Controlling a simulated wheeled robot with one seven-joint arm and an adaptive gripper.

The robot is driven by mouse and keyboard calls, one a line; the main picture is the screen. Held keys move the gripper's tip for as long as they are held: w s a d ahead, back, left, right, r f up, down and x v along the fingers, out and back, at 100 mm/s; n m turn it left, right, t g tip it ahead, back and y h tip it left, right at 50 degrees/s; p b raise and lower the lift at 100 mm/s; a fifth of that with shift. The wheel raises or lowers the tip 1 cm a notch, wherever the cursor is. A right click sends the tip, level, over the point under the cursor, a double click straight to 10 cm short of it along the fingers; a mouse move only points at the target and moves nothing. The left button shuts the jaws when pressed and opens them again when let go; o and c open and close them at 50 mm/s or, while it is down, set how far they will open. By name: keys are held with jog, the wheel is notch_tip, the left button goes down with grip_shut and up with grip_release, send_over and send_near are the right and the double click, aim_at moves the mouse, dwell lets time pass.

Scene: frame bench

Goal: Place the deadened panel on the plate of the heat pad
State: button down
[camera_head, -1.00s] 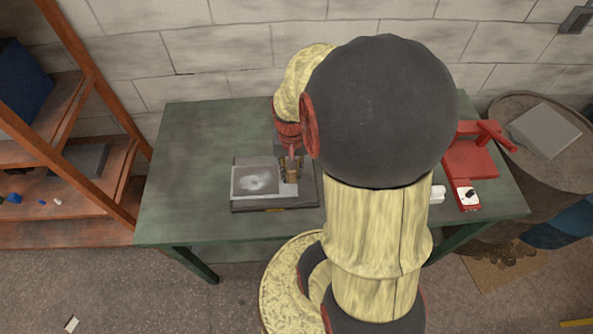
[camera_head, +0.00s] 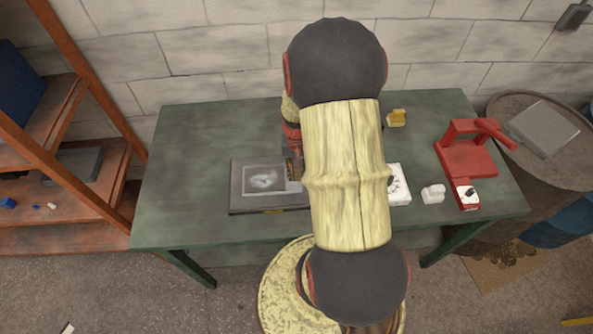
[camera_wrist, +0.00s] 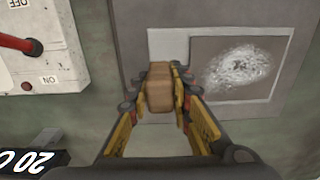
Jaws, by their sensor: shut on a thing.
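The deadened panel is a light grey sheet (camera_wrist: 167,46) with a brownish, white-smudged patch (camera_wrist: 240,68); in the head view (camera_head: 265,180) its right part is hidden by my arm. A tan block (camera_wrist: 158,92) appears to stand on its bare part as a grip. My gripper (camera_wrist: 160,88) is shut on that block, one finger on each side; it also shows partly in the head view (camera_head: 294,168). The dark grey plate of the heat pad (camera_head: 236,203) lies under the panel, and its margin shows around it. I cannot tell whether the panel touches the plate.
A white switch box (camera_wrist: 60,45) with a red lever and ON/OFF marks is left of the plate in the wrist view, near a dark display (camera_wrist: 35,160). White items (camera_head: 432,193), a yellow item (camera_head: 396,118) and a red tool (camera_head: 467,157) stand right. The green bench's left (camera_head: 185,160) is clear.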

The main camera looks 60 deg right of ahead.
jog(key=shift+f, duration=0.1)
jog(key=c, duration=1.6)
grip_release()
